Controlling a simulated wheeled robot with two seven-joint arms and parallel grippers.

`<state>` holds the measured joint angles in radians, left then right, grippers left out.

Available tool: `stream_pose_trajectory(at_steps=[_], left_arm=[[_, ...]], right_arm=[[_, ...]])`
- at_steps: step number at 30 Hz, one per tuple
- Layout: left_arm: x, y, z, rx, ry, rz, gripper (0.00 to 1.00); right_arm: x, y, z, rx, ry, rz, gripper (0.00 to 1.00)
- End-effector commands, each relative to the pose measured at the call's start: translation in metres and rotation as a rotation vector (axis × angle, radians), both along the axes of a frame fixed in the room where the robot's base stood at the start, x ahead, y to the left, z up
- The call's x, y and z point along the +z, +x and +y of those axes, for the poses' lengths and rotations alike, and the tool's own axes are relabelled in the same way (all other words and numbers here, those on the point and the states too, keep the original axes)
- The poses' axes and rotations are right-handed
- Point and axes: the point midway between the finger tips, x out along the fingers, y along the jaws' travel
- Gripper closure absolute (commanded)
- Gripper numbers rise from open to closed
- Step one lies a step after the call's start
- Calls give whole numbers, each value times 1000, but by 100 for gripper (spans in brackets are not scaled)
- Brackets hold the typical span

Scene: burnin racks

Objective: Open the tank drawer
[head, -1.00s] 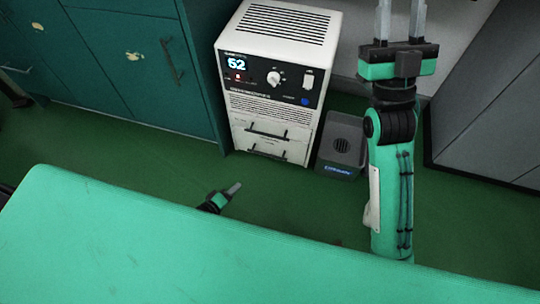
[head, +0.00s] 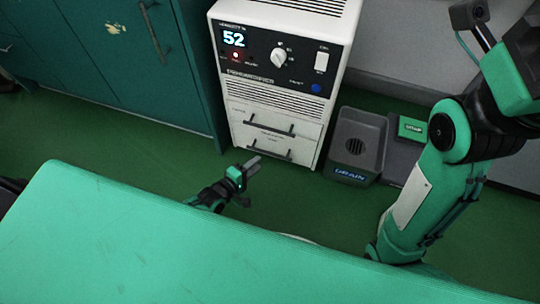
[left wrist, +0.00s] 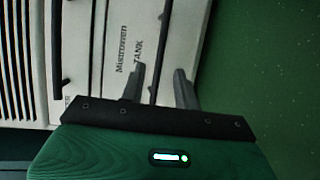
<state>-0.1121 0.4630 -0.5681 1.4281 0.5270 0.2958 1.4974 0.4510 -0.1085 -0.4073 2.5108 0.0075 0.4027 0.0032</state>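The tank drawer (head: 262,147) is the lower of two white drawers at the bottom of the white unit. It looks closed in the head view. Its dark bar handle (head: 268,153) runs along its front. In the left wrist view the drawer front (left wrist: 138,28) bears the label "TANK", and its handle (left wrist: 162,35) runs down between my left fingers. My left gripper (head: 255,164) is at that handle, its fingers apart and open (left wrist: 158,85). I cannot tell whether either finger touches the bar. My right arm is at the right; its fingers are out of view.
The upper drawer's handle (head: 270,129) is just above. A grey drain box (head: 355,145) stands on the floor to the unit's right, with a dark case (head: 403,150) beside it. Teal cabinets (head: 130,65) stand at the left. Green floor (head: 130,145) is clear in front.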

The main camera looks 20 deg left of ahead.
Motion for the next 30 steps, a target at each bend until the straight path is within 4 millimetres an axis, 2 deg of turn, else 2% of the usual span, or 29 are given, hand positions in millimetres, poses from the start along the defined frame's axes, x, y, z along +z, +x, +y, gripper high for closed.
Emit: stream_pose_trajectory(at_steps=[1,6,12,18,25,26,30], left_arm=[[-7,11,-5,0,-2,-2,68],[-13,42,-20,0,-1,-3,68],[-16,66,-31,0,0,0,68],[-16,74,-34,0,1,0,68],[-15,74,-34,0,1,0,68],[-15,74,-34,0,1,0,72],[-15,74,-34,0,1,0,100]], right_arm=[[-4,-3,-1,5,9,-11,64],[-4,-8,-4,15,26,-27,64],[-8,-10,-4,19,34,-31,64],[-9,-11,-4,19,35,-33,64],[-9,-11,-3,19,35,-33,64],[-9,-11,-3,19,35,-33,64],[-9,-11,-3,19,35,-34,64]])
